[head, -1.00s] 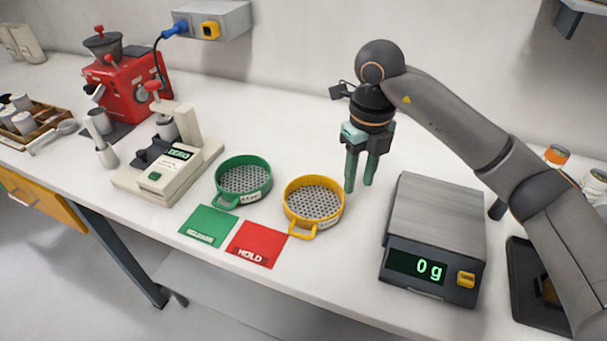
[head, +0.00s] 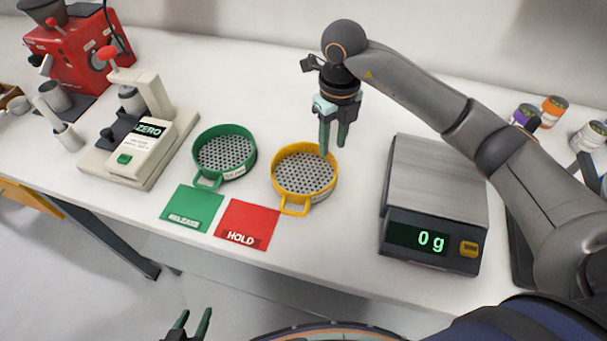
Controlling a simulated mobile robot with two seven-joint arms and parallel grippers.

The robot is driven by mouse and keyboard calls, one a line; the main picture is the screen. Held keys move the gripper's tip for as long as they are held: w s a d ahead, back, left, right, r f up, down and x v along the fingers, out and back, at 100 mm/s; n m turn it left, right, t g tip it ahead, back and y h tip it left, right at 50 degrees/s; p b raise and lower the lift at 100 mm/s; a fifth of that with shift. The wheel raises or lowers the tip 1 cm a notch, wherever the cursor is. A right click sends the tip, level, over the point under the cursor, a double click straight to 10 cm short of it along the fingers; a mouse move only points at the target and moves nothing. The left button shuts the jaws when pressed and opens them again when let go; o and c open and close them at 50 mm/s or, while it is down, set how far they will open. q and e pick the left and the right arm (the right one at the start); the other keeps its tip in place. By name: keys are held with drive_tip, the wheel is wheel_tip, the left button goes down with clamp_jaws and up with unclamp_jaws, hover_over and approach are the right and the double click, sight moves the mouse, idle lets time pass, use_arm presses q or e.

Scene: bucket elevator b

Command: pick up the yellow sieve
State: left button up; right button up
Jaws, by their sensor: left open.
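The yellow sieve (head: 304,187) sits upright on the white bench, its perforated grey mesh visible and its loop handle pointing toward the front. My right gripper (head: 333,150) points down at the sieve's back right rim. Its fingers are apart with a narrow gap and nothing between them. One fingertip overlaps the rim in the picture; I cannot tell whether it touches. My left gripper (head: 194,319) is low at the bottom edge, in front of the bench, open and empty, with only its fingers showing.
A green sieve (head: 223,155) stands just left of the yellow one. Green RELEASE (head: 191,205) and red HOLD (head: 246,222) cards lie in front. A scale (head: 437,180) reading 0 g stands right. A cream device (head: 141,138) and red machine (head: 78,50) stand left.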

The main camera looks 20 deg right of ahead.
sight(331, 155)
drive_tip(key=f+p, duration=0.1)
drive_tip(key=f, duration=0.4)
drive_tip(key=shift+w, duration=0.2)
drive_tip(key=shift+c, duration=0.4)
drive_tip(key=shift+d, duration=0.1)
clamp_jaws()
idle(0.6)
